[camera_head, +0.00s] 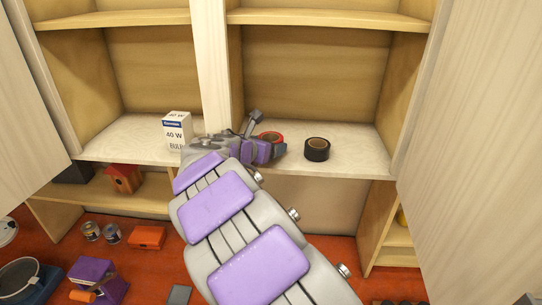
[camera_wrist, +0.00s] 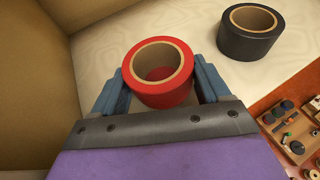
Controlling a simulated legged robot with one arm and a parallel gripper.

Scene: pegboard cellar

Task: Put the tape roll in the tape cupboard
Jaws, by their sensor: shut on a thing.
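My gripper (camera_head: 268,145) is shut on a red tape roll (camera_head: 271,136) inside the right-hand compartment of the open cupboard (camera_head: 315,58). In the wrist view the red tape roll (camera_wrist: 147,92) sits between the two blue fingers, its brown core facing up. It is over the pale shelf floor (camera_wrist: 105,50); I cannot tell whether it touches it. A black tape roll (camera_head: 317,149) lies on the same floor to the right, apart from the red one. It also shows in the wrist view (camera_wrist: 246,45). My arm hides part of the cupboard's front edge.
A light bulb box (camera_head: 177,131) stands in the left compartment, beyond the pale divider (camera_head: 211,65). Open doors flank the cupboard on the left (camera_head: 28,115) and right (camera_head: 478,130). A small birdhouse (camera_head: 124,178) is on the lower shelf. Cans and an orange box (camera_head: 147,238) lie below.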

